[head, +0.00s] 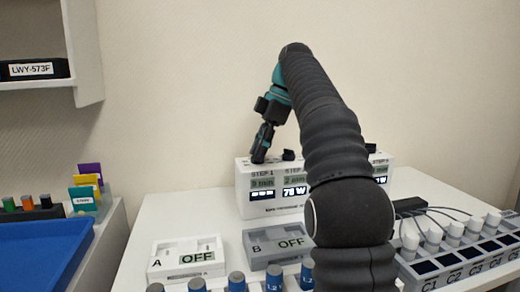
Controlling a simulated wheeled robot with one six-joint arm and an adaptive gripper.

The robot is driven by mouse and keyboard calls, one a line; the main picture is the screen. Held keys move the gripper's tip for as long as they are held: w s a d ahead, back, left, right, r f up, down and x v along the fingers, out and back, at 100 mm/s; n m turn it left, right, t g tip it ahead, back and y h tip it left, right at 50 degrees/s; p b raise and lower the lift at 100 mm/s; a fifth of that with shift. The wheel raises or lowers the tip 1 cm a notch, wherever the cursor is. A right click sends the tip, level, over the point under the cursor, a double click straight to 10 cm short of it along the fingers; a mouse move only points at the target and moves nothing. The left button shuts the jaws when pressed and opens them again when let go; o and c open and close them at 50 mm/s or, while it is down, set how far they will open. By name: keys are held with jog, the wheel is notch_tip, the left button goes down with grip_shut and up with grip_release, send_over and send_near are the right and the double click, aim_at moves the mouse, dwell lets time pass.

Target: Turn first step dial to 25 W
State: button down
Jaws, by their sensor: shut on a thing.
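A white stress test box (262,208) stands at the back of the white table with step labels and small displays on its front. The STEP 1 column shows a green minute display (262,183) and a dark lower display (262,196), whose value is too small to read. STEP 2 has a lower display (295,191) that seems to read in the seventies of W. My gripper (259,156) points down at the box's top above STEP 1 and is shut on the first dial, which its fingers mostly hide. A second black dial (288,155) stands above STEP 2. My arm hides the box's middle-right part.
Two switch boxes A (160,269) and B (262,255), both reading OFF, lie in front. A grey channel rack (450,268) with white plugs and cables is at right. A blue tray (40,255) is at left.

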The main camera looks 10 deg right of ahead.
jog(key=c, duration=0.8)
grip_release()
jog(key=shift+m, duration=0.3)
